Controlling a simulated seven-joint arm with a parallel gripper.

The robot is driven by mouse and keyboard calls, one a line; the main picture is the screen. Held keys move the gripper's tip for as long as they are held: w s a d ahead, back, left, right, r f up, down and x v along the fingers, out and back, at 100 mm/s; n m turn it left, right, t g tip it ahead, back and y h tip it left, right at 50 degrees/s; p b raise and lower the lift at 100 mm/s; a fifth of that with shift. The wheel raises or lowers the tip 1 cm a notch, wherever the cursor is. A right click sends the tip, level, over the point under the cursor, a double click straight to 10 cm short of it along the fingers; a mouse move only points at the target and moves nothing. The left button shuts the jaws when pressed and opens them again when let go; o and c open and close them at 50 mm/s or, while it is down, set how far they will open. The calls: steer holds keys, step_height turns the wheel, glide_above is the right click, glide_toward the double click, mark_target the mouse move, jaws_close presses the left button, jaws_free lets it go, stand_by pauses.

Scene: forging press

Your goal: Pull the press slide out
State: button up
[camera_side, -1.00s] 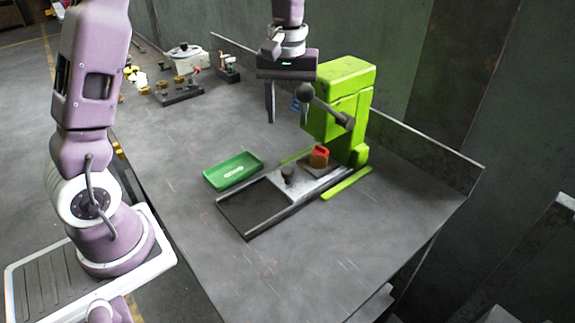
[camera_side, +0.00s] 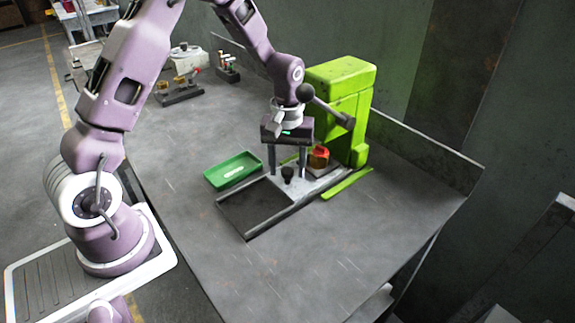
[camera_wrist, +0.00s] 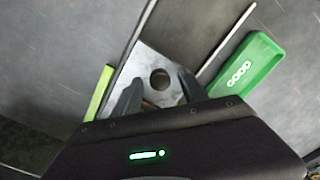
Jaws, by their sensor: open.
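The press slide (camera_side: 268,188) is a grey metal plate with a dark knob (camera_side: 288,173) on top, lying between two rails in front of the green press (camera_side: 340,82). My gripper (camera_side: 289,166) is over the slide, pointing down, open and empty. In the side view the knob shows between its two fingers. The knob also shows in the wrist view (camera_wrist: 160,79), close to the open fingertips (camera_wrist: 157,86); I cannot tell whether they are level with it. A red and brown block (camera_side: 319,154) sits at the slide's press end.
A green tray (camera_side: 232,170) lies left of the slide. The press lever (camera_side: 328,108) sticks out toward my wrist, close to it in the side view. Fixtures and small parts (camera_side: 180,92) stand at the back left. The table front is clear.

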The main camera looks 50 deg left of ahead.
jaws_close()
steer(key=shift+r, duration=0.1)
stand_by(1.2)
